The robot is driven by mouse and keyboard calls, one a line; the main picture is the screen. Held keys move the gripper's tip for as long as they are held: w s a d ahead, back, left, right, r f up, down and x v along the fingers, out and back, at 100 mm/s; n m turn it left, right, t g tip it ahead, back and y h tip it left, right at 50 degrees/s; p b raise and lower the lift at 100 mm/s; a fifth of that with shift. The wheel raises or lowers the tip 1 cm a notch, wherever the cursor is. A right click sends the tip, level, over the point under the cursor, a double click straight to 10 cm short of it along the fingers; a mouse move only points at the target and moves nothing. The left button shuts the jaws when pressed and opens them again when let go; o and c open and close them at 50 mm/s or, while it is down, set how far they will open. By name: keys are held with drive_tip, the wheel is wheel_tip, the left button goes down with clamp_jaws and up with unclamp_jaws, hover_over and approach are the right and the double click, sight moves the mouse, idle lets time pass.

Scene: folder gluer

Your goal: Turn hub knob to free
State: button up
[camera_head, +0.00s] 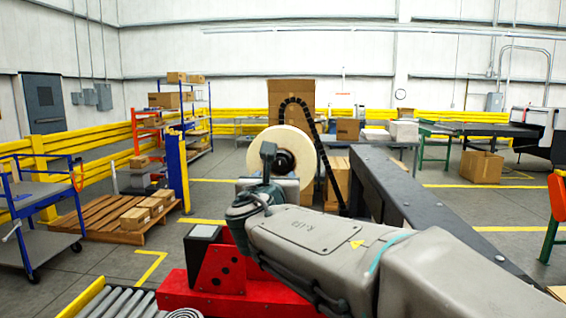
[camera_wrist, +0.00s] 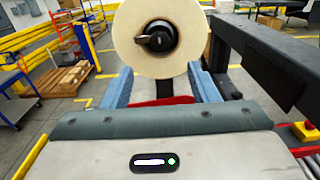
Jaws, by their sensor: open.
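The hub knob (camera_wrist: 157,38) is a dark knob on a black hub at the centre of a large pale roll (camera_wrist: 195,35). In the head view the hub (camera_head: 284,161) shows on the pale roll (camera_head: 305,146), partly covered by my arm and gripper. My gripper (camera_wrist: 157,84) is open, its two blue fingers spread below the hub in the wrist view. Nothing is between the fingers, and the knob looks beyond and above them. In the head view my gripper (camera_head: 268,165) is in front of the roll; its fingertips are hard to make out. The knob's setting cannot be read.
A long dark machine beam (camera_head: 400,190) runs along the right of the arm. A red machine base (camera_head: 215,275) and a roller conveyor (camera_head: 115,303) lie below.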

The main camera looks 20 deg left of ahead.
sight(279, 164)
drive_tip(key=p+x, duration=0.3)
drive_tip(key=x, duration=0.9)
drive_tip(key=shift+w, duration=0.15)
drive_tip(key=shift+c, duration=0.2)
drive_tip(key=c, duration=0.9)
